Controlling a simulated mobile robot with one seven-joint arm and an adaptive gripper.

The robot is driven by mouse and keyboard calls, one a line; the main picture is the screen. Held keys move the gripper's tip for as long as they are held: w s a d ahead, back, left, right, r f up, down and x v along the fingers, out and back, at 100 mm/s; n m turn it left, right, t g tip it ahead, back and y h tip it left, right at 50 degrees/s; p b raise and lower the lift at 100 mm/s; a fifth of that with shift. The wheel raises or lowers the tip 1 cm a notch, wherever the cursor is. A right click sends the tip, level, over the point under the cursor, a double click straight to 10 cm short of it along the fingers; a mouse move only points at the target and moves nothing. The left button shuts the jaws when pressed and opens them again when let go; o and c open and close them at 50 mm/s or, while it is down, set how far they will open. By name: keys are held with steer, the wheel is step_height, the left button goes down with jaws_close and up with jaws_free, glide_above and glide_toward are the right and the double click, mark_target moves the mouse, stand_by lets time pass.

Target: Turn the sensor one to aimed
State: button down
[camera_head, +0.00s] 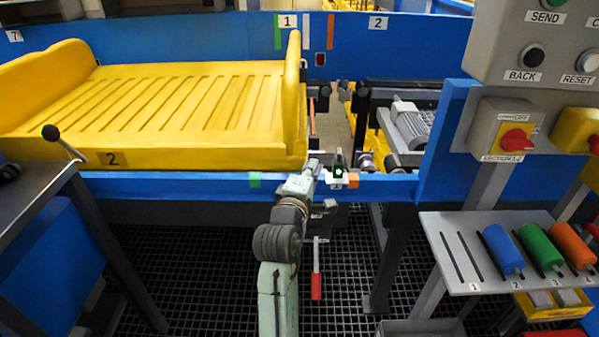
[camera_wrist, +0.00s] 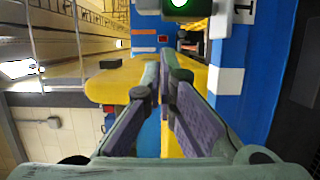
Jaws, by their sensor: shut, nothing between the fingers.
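The sensor (camera_head: 338,162), a small dark unit with a lit green lamp, stands on the near blue rail beside an orange mark (camera_head: 354,181). Its lit green lamp (camera_wrist: 180,3) shows at the top edge of the wrist view, partly cut off, near a label reading 1 (camera_wrist: 245,6). Which way the sensor faces is hard to tell. My gripper (camera_head: 314,163) is just left of the sensor, above the rail and apparently apart from it. In the wrist view my gripper's fingers (camera_wrist: 164,62) are together and empty, pointing toward the far rail.
A yellow tray (camera_head: 200,158) lies on the conveyor left of my gripper. A green mark (camera_head: 254,180) is on the near rail. A red-handled lever (camera_head: 316,285) hangs below it. A control box (camera_head: 540,50) and a shelf with coloured cylinders (camera_head: 450,275) stand right.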

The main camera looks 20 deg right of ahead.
mark_target(338, 163)
steer(key=shift+s+d, duration=0.2)
steer(key=shift+d, duration=0.3)
steer(key=shift+s+d, duration=0.15)
steer(key=shift+d, duration=0.3)
steer(key=shift+s+d+p, duration=0.2)
steer(key=shift+d+p, duration=0.25)
steer(key=shift+p, duration=0.35)
